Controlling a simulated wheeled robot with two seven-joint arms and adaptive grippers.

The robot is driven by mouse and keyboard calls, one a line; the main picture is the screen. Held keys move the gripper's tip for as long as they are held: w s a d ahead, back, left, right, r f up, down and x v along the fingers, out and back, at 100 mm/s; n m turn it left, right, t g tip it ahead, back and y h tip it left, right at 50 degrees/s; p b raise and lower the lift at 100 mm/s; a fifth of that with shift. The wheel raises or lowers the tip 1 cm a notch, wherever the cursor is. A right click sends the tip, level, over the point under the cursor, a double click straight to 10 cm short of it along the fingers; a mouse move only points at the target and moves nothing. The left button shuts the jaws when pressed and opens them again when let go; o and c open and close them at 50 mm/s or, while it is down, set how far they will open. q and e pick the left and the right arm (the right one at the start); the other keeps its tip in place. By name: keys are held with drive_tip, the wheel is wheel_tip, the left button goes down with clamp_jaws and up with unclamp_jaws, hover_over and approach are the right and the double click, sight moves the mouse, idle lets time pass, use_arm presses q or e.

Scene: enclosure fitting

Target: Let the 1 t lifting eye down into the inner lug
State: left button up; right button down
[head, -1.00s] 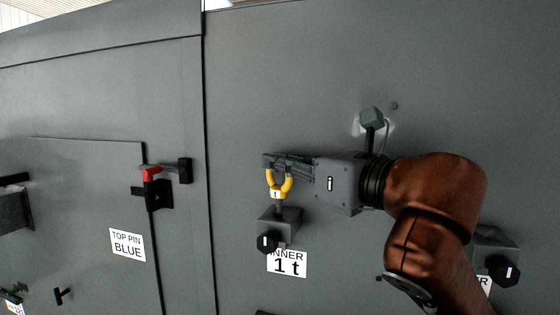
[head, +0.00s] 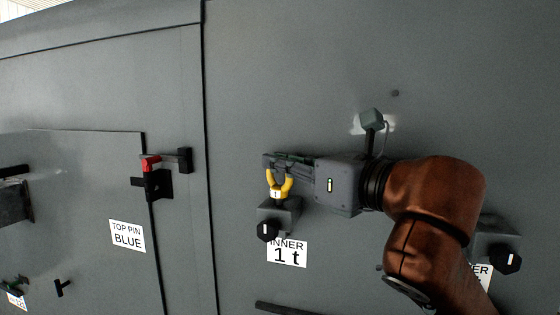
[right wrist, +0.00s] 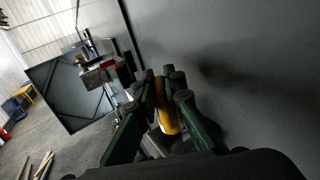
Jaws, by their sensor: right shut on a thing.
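The yellow lifting eye (head: 281,188), marked 1 on its small white tag, hangs from my right gripper (head: 279,161). The gripper is shut on its ring from the right. In the right wrist view the yellow eye (right wrist: 167,118) shows between the dark green fingers. The inner lug (head: 281,214) is a grey block on the wall, above the label "INNER 1 t" (head: 287,253). The eye's lower end is right at the top of the lug. Its shank is hidden, and I cannot tell how deep it sits. My left gripper is not in view.
A black knob (head: 267,230) sits on the lug's front. A second lug block (head: 491,240) with a knob is at right, partly behind my arm. A grey block on a stem (head: 372,119) stands out above my wrist. A red-handled latch (head: 151,164) is at left.

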drive_tip(key=shift+f+b, duration=0.4)
drive_tip(key=shift+f, duration=0.3)
drive_tip(key=c, duration=1.9)
unclamp_jaws()
drive_tip(key=shift+c, duration=0.2)
drive_tip(key=v, duration=1.2)
